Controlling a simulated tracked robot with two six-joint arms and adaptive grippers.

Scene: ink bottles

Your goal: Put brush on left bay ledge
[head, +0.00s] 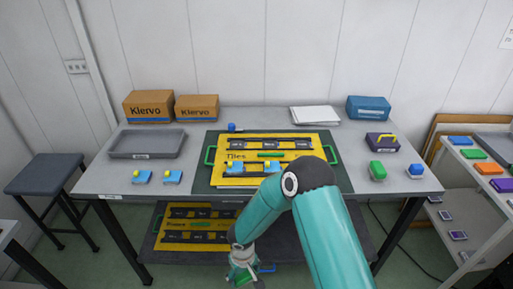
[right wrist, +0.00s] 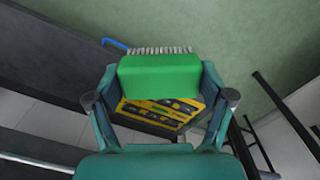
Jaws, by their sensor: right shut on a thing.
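In the right wrist view, a green brush (right wrist: 160,77) with pale bristles along its far edge sits between the two fingers of my right gripper (right wrist: 160,100), which is shut on it. In the head view, my right gripper (head: 243,270) is low at the bottom, in front of the table and over the lower shelf area; a little green of the brush shows there, mostly hidden by the gripper. I cannot tell which surface is the left bay ledge. My left gripper is not in view.
A yellow panel (head: 193,242) lies on the low shelf under the table; it also shows beyond the brush in the right wrist view (right wrist: 158,112). The table holds a yellow tile board (head: 300,150), a grey tray (head: 118,147) and boxes (head: 148,104). A blue handle (head: 266,268) is close beside my right gripper.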

